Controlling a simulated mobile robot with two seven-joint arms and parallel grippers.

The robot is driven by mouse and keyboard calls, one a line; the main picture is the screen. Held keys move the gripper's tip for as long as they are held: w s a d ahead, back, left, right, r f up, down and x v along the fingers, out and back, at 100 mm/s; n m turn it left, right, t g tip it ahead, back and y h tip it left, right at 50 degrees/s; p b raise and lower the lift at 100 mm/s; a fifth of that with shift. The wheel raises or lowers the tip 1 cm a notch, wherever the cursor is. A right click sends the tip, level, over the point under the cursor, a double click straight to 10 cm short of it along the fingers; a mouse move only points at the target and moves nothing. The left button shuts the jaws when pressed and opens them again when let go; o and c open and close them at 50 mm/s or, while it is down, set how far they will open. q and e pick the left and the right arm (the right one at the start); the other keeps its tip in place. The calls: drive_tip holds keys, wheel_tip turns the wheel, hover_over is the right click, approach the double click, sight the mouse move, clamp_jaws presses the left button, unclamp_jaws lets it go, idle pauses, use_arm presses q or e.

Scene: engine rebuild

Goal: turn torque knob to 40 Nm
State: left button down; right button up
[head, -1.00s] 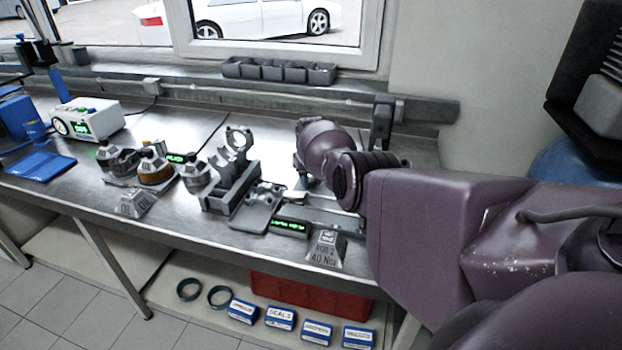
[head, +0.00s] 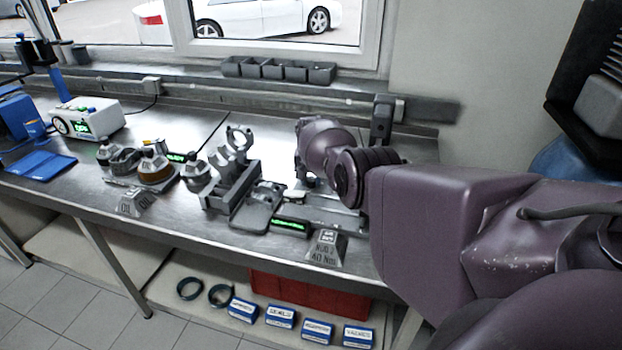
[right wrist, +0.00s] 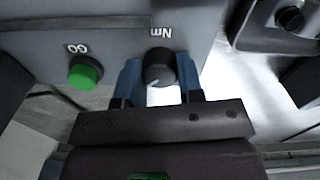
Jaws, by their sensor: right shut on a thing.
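The black torque knob (right wrist: 158,68) with a white pointer mark sits on a grey panel under the letters "Nm" in the right wrist view. My right gripper (right wrist: 160,80) has its blue fingers on both sides of the knob and is shut on it. The pointer shows at the knob's lower left in that view, but no scale is readable. In the head view my right arm (head: 430,215) hides the knob and the gripper. A sign (head: 324,248) reading "40 Nm" stands at the bench's front edge. My left gripper is not in view.
A green GO button (right wrist: 85,71) is on the same panel, beside the knob. A small green-lit display (head: 291,226) and a grey fixture (head: 232,190) stand left of my arm on the steel bench (head: 190,222). A white device (head: 92,118) stands farther left.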

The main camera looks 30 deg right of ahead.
sight(311, 179)
drive_tip(key=o, duration=0.9)
drive_tip(key=shift+r, duration=0.1)
drive_tip(key=shift+r+p, duration=0.45)
drive_tip(key=shift+r, duration=0.15)
wheel_tip(311, 179, up, 8)
drive_tip(key=shift+r+p, duration=0.15)
drive_tip(key=shift+p, duration=0.85)
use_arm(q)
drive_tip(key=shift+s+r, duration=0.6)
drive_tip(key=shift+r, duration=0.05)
use_arm(e)
drive_tip(key=shift+r, duration=0.6)
